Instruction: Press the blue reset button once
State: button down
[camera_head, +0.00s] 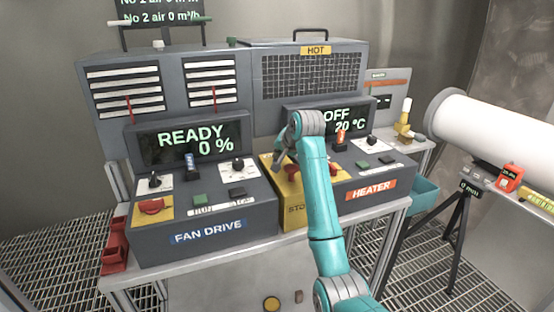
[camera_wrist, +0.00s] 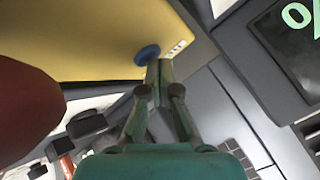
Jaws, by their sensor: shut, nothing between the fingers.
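The blue reset button (camera_wrist: 147,55) is a small round button on the yellow panel, beside a small white label. The yellow panel (camera_head: 296,215) stands between the fan drive and heater consoles. My gripper (camera_wrist: 158,68) is shut and empty, its tips overlapping the lower right edge of the button in the wrist view. I cannot tell whether they touch it. In the head view my gripper (camera_head: 279,163) is over the back part of the yellow panel, and the blue button is hidden there.
A red stop button (camera_head: 292,172) is on the same yellow panel, close to my gripper; a large red shape (camera_wrist: 25,110) fills the wrist view's left. The fan drive display (camera_head: 195,140) reads READY 0 %. The heater display (camera_head: 350,119) is partly behind my arm.

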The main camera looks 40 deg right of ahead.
jog(key=shift+r, duration=0.85)
jog(key=shift+r, duration=2.5)
jog(key=shift+s, duration=0.1)
